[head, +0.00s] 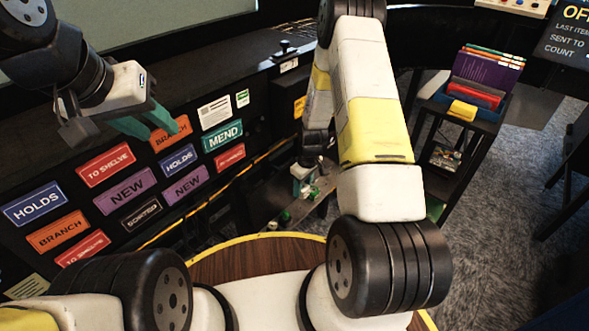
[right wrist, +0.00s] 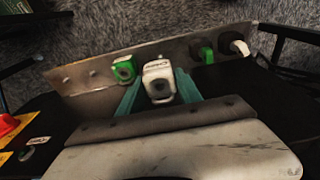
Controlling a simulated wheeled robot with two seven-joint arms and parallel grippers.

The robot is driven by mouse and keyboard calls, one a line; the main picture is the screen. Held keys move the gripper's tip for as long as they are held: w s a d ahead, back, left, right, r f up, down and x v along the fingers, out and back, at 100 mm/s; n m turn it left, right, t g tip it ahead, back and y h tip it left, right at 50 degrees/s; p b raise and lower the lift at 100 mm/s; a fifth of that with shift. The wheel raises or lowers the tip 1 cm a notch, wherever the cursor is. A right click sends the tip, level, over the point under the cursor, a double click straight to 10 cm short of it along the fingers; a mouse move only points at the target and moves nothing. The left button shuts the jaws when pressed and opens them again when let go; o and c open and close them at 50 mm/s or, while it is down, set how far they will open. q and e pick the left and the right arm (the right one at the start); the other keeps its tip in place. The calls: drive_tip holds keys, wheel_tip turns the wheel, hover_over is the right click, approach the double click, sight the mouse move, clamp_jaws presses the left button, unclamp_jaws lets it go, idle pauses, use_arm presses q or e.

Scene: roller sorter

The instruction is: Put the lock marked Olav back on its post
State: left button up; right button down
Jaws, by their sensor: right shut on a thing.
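In the right wrist view, my right gripper (right wrist: 157,95) has its teal fingers closed on a white lock (right wrist: 158,70). The lock has small dark lettering on top that I cannot read for sure. It is in front of a metal plate (right wrist: 178,62); whether it touches a post is hidden. A green lock (right wrist: 124,69) is just left of it on the plate. In the head view my right gripper (head: 303,187) is low, at the plate (head: 322,188). My left gripper (head: 112,128) is raised at the upper left, fingers apart and empty.
Another green lock (right wrist: 206,53) and a white-and-black piece (right wrist: 240,47) are at the plate's right. A bare stud (right wrist: 93,73) shows at its left. A red-and-yellow device (right wrist: 10,130) is at the left edge. Label panels (head: 125,197) line the dark cabinet.

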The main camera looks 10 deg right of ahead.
sight(300, 206)
drive_tip(key=shift+a+f, duration=0.15)
drive_tip(key=shift+a, duration=0.1)
drive_tip(key=shift+f, duration=2)
drive_tip(key=shift+f, duration=0.65)
drive_tip(key=shift+f, duration=0.75)
drive_tip(key=shift+f, duration=0.4)
drive_tip(key=c, duration=0.7)
unclamp_jaws()
